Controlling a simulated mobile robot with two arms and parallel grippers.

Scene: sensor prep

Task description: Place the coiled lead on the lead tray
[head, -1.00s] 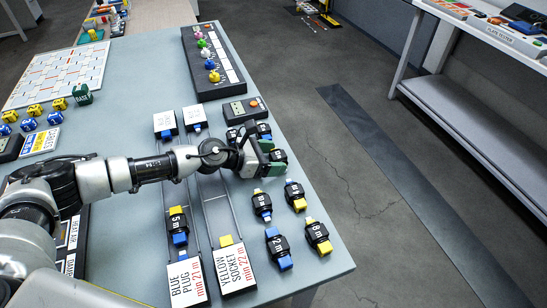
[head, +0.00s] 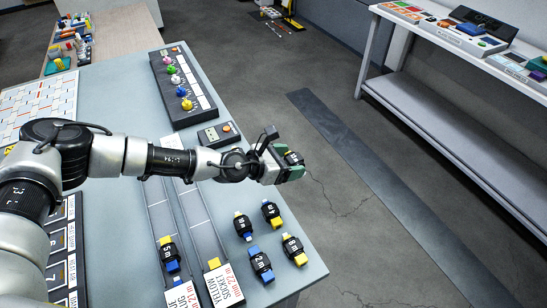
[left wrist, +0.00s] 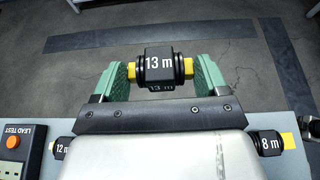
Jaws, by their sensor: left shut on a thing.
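A black coiled lead marked 13 m (left wrist: 158,64), with yellow ends, is between the two green fingers of my left gripper (left wrist: 160,80) in the left wrist view. The fingers are shut on it. In the head view, my left gripper (head: 284,168) and the lead (head: 294,158) appear beyond the table's right edge, against the floor. Two long narrow grey lanes (head: 197,215) run along the table, with labelled plates at their near ends, one reading yellow socket (head: 225,285). I cannot tell whether these lanes are the lead tray. My right gripper is not in view.
Several other coiled leads stand near the table's right edge, including 8 m (head: 293,249) and a blue-ended one (head: 261,264). Another (head: 169,253) sits on the left lane. A small lead test box (head: 218,134) and a black knob panel (head: 183,85) stand farther back.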

